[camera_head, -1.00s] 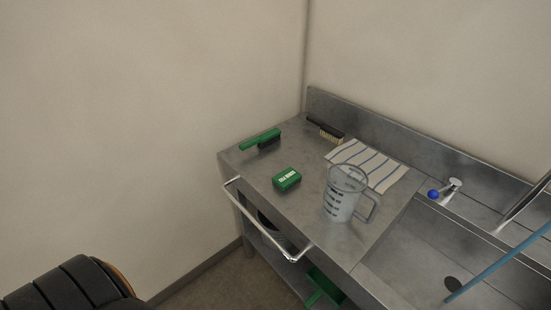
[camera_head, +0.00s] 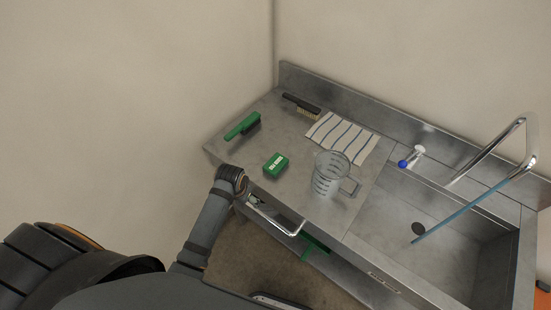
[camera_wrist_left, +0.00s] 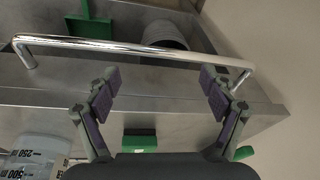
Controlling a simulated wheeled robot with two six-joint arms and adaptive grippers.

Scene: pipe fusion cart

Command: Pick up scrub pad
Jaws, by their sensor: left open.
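The scrub pad, a small green block with a pale label (camera_head: 276,164), lies flat on the steel counter (camera_head: 235,155), left of the measuring jug. In the left wrist view it shows as a green block (camera_wrist_left: 140,141) at the bottom centre, partly hidden by the gripper body. My left gripper (camera_wrist_left: 160,85) is open and empty, its two fingers spread over the counter's front edge and rail. In the head view, my left arm reaches in from the lower left to the counter's front edge, with the gripper's small tip (camera_head: 257,199) near the rail. My right gripper is not in view.
A clear measuring jug (camera_head: 328,177) stands right of the pad. A green brush (camera_head: 243,126), a dark-handled brush (camera_head: 302,106) and a striped cloth (camera_head: 342,137) lie behind. A chrome rail (camera_head: 280,224) runs along the front edge. The sink (camera_head: 440,215) is at right.

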